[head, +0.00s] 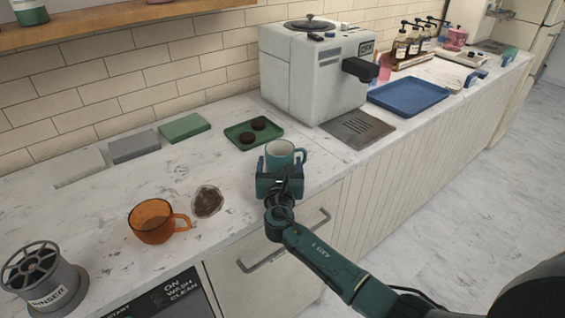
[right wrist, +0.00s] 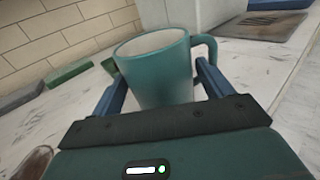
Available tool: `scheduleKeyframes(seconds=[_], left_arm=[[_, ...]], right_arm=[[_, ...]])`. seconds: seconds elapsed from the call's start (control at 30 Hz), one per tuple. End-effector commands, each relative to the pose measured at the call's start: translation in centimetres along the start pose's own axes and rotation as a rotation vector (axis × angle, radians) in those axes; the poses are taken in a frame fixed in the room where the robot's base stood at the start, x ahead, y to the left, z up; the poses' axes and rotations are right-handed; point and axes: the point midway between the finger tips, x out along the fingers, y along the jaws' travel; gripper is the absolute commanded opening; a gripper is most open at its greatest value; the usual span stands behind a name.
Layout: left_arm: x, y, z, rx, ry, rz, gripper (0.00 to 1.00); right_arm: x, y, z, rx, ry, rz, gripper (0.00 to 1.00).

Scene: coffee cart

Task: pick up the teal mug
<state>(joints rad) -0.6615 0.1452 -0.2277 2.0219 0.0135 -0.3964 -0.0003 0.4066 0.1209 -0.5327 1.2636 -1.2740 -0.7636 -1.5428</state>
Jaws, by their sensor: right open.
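The teal mug (head: 280,152) stands upright on the white counter, with its white inside showing and its handle to the right. My right gripper (head: 280,172) is at the near side of the mug. In the right wrist view the mug (right wrist: 158,75) stands between the two blue fingers of the open gripper (right wrist: 160,92), one on each side. Its lower part is hidden behind the gripper body. I cannot tell whether either finger touches it. My left gripper is in neither view.
The coffee machine (head: 305,75) stands behind to the right. A blue tray (head: 408,95) lies farther right.

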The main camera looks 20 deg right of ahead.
Motion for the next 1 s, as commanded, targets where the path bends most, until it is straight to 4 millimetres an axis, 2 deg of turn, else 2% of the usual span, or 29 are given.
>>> scheduleKeyframes(seconds=[0.17,0.67,0.87,1.0], left_arm=[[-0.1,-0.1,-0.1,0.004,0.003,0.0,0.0],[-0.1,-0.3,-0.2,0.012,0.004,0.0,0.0],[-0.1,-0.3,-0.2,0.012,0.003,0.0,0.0],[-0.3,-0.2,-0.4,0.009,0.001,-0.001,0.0]], right_arm=[[0.0,0.0,0.0,0.001,0.0,0.0,0.77],[-0.1,0.0,0.0,0.0,0.0,0.0,0.36],[0.0,0.0,0.2,0.001,-0.003,0.0,0.36],[0.0,0.1,1.3,0.003,-0.005,0.001,0.36]])
